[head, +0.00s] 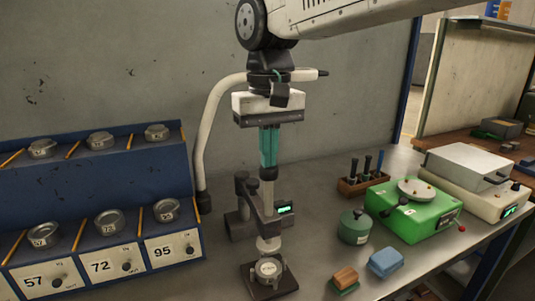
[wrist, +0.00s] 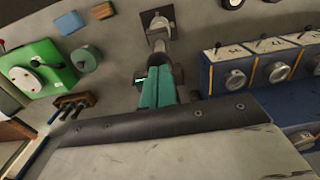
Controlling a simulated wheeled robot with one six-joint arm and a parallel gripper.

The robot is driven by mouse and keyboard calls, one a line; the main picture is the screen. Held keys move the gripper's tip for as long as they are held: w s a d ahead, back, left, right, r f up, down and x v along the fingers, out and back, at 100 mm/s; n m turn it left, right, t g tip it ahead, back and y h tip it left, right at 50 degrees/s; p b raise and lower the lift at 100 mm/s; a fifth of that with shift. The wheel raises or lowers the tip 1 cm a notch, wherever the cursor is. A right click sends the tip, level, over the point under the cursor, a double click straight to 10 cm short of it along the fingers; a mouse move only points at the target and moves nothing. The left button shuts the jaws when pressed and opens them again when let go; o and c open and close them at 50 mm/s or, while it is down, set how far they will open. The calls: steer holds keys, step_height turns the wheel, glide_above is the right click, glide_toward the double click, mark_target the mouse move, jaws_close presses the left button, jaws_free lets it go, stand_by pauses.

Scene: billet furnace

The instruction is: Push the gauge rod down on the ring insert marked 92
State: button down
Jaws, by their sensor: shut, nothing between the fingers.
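The gauge stand (head: 243,222) has a small lit display (head: 285,208) and an upright gauge rod (head: 267,198) with a dark cap and a pale lower end. A metal ring insert (head: 268,268) sits on the dark base plate below the rod; its mark is too small to read. The base plate also shows in the wrist view (wrist: 157,20). My gripper (head: 268,166) has teal fingers, shut and empty, pointing down directly above the rod's cap. Whether they touch the cap I cannot tell. In the wrist view the fingers (wrist: 160,85) hide much of the rod.
A blue rack (head: 100,238) at left holds several metal rings above labels 57, 72 and 95. At right are a green cylinder (head: 355,227), a green machine (head: 414,212), a wooden tool holder (head: 362,185) and blue (head: 385,262) and brown (head: 345,277) blocks.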

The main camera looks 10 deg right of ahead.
steer(key=shift+f, duration=3.6)
steer(key=shift+r, duration=0.15)
steer(key=shift+r, duration=3.45)
